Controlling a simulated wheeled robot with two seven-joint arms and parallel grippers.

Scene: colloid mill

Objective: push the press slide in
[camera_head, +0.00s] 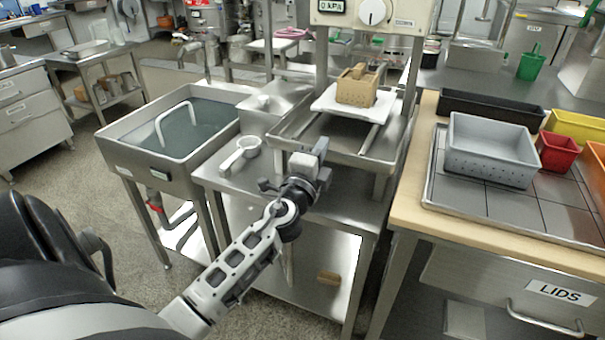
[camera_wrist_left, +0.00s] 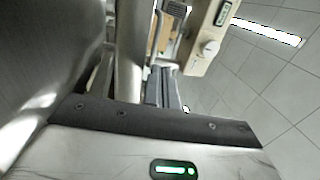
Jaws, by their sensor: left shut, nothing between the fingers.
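The press slide (camera_head: 326,104) is a white plate under the press panel, lying over a steel tray with rails (camera_head: 292,128). A tan perforated block mould (camera_head: 357,88) sits on it. The slide sticks out toward me from between the press posts. My left gripper (camera_head: 321,147) is shut and empty, at the front edge of the steel tray and short of the white plate. Whether it touches the tray I cannot tell. In the left wrist view its closed fingers (camera_wrist_left: 165,88) point toward the press, with a tan part beyond them. My right gripper is not in view.
The press panel (camera_head: 374,12) with a dial is above. At right, a wooden-edged table (camera_head: 410,205) holds a grey bin (camera_head: 492,150) and several coloured bins.

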